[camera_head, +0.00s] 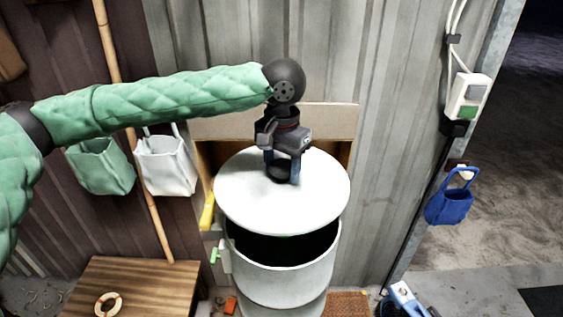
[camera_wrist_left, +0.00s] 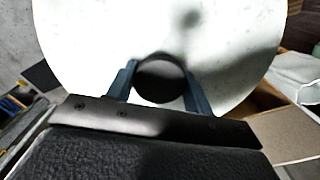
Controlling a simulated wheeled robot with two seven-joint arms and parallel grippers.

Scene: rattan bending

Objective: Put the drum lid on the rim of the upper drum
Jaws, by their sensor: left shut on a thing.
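The drum lid (camera_head: 315,205) is a round white disc with a dark knob in its middle. My left gripper (camera_head: 282,174) is shut on that knob (camera_wrist_left: 160,80), with one blue finger on each side of it in the left wrist view. The lid (camera_wrist_left: 95,45) is over the back part of the upper drum (camera_head: 285,275), a white drum stacked on another. The lid looks raised and tilted, and the drum's dark opening shows below its front edge. The far part of the rim is hidden by the lid. My right gripper is not in view.
A wooden box or shelf (camera_head: 335,118) stands behind the drums against the metal wall. A wooden table (camera_head: 150,280) with a ring on it is at lower left. A green bag (camera_head: 100,168) and a white bag (camera_head: 166,165) hang by a pole; a blue bag (camera_head: 450,205) hangs right.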

